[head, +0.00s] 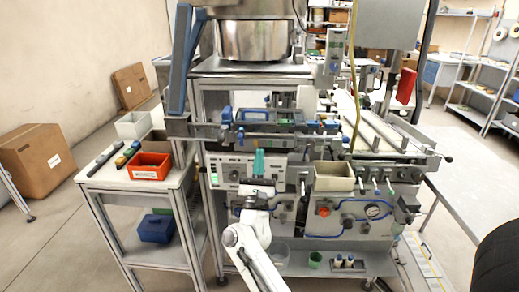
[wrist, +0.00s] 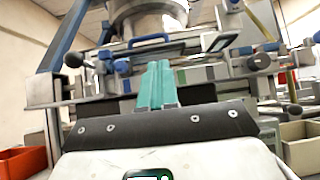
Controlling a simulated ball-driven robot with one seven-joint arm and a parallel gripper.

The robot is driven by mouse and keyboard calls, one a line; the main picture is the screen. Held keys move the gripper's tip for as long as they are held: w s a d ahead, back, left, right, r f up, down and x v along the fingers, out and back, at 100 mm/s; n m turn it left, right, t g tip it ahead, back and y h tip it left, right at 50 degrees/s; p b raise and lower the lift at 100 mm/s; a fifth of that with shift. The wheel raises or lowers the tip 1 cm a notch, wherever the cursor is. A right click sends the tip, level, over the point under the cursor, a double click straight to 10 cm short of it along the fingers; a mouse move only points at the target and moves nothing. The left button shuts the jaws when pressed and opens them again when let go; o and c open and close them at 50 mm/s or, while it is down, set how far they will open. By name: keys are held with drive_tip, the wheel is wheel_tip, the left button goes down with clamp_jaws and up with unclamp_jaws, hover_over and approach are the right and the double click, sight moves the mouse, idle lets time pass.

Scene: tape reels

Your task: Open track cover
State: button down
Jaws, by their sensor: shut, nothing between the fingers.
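My gripper (head: 259,154) is shut and empty, its teal fingers together and pointing up in front of the machine's white control panel (head: 228,170). In the wrist view the closed fingers (wrist: 158,68) stand in front of the machine's track section. The track assembly (head: 270,128) runs across the machine above the panel, with blue fittings along it. The fingers appear apart from these handles.
A steel bowl (head: 255,40) sits above the track. A beige bin (head: 334,177) is right of my gripper. A side cart (head: 100,178) at left bears a red bin (head: 150,166). Black knobs (wrist: 74,60) protrude at the machine's left. Cardboard boxes (head: 38,160) stand on the floor.

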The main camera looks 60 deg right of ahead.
sight(261, 123)
drive_tip(key=shift+n+t, duration=0.3)
drive_tip(key=shift+t, duration=0.3)
drive_tip(key=w+d+r+p, duration=0.1)
drive_tip(key=d, duration=0.1)
drive_tip(key=w+d+r+p, duration=0.1)
drive_tip(key=d, duration=0.1)
drive_tip(key=w+d+r, duration=0.1)
drive_tip(key=d, duration=0.2)
drive_tip(key=shift+r+p, duration=0.3)
drive_tip(key=shift+p, duration=0.1)
drive_tip(key=shift+r, duration=0.15)
